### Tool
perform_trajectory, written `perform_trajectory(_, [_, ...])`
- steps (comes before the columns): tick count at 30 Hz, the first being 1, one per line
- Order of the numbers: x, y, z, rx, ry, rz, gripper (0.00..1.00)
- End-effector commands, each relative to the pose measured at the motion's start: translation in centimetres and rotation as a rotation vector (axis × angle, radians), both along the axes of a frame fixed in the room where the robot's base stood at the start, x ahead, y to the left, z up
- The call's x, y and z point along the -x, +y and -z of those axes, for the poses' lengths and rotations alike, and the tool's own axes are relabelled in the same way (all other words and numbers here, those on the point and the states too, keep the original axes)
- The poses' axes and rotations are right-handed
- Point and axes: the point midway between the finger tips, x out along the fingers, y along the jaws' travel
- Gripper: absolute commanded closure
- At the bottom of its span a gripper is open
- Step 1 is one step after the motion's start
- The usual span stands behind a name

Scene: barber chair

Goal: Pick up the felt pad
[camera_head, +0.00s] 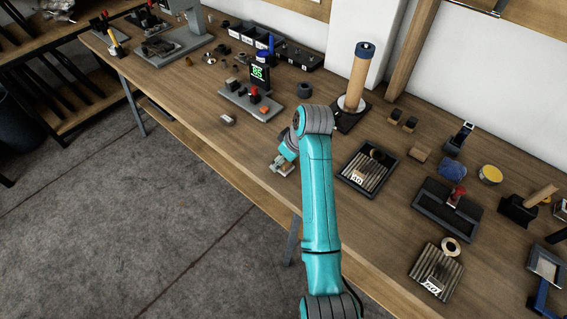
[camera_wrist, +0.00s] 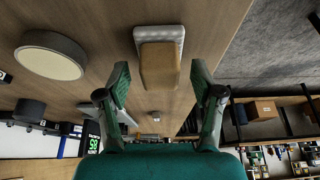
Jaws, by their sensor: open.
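What looks like the felt pad (camera_wrist: 158,36), pale grey with a tan block (camera_wrist: 158,66) against it, is at the upper middle of the wrist view. My gripper (camera_wrist: 160,72) is open, with one finger on each side of the tan block and visible gaps at both sides. The pale part extends beyond the fingertips. In the head view my gripper (camera_head: 284,162) is low over the bench's front edge, partly hidden by my arm. I cannot clearly make out the pad there.
The wooden bench (camera_head: 190,105) carries a ribbed tray (camera_head: 368,170) right of my arm. A round dark-rimmed object (camera_wrist: 50,56) is left of the pad in the wrist view.

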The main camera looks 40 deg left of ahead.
Motion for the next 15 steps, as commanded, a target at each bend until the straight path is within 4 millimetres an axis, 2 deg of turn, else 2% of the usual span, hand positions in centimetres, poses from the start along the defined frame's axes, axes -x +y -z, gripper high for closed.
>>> perform_trajectory(6, [0.00, 0.05, 0.07, -0.001, 0.000, 0.000, 0.33])
perform_trajectory(8, [0.00, 0.04, 0.07, 0.000, 0.000, 0.000, 0.46])
perform_trajectory(14, [0.01, 0.04, 0.07, 0.000, 0.000, 0.000, 0.96])
perform_trajectory(15, [0.01, 0.04, 0.06, 0.000, 0.000, 0.000, 0.98])
